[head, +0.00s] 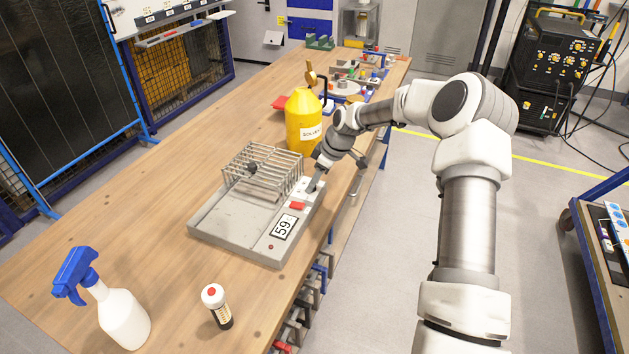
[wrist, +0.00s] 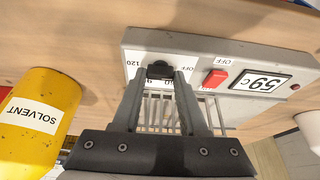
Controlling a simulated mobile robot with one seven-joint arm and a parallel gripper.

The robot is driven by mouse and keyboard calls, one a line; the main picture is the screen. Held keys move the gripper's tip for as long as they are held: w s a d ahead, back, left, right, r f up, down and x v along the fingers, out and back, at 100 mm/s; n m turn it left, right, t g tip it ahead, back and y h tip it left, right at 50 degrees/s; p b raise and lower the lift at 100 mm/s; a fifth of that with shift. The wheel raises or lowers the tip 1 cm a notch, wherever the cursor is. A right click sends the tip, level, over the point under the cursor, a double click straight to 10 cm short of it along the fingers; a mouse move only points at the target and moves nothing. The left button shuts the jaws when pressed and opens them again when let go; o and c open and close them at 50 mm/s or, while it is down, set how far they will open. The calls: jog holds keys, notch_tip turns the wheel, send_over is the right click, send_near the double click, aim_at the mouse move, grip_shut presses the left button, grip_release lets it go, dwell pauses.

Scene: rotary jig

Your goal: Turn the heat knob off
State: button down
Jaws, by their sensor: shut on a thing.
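The heat knob (wrist: 160,69) is small and black, on the pale control strip of a grey heating unit (head: 225,225). In the wrist view my gripper (wrist: 161,77) has its two fingertips on either side of the knob, shut on it. The numbers 120 and 90 show beside the knob; its pointer direction cannot be read. In the head view my gripper (head: 313,185) reaches down to the strip's far end and hides the knob. A red switch (wrist: 214,78) with an OFF label sits along the strip, beside a display (wrist: 260,82) reading 59 C.
A wire rack (head: 262,170) stands on the unit, left of my gripper. A yellow solvent container (head: 302,120) stands close behind it. A spray bottle (head: 122,315) and a small capped tube (head: 217,307) stand at the front. The table's left side is clear.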

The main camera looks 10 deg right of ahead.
jog(key=shift+c, duration=2.2)
grip_release()
jog(key=v, duration=1.7)
jog(key=shift+r, duration=0.25)
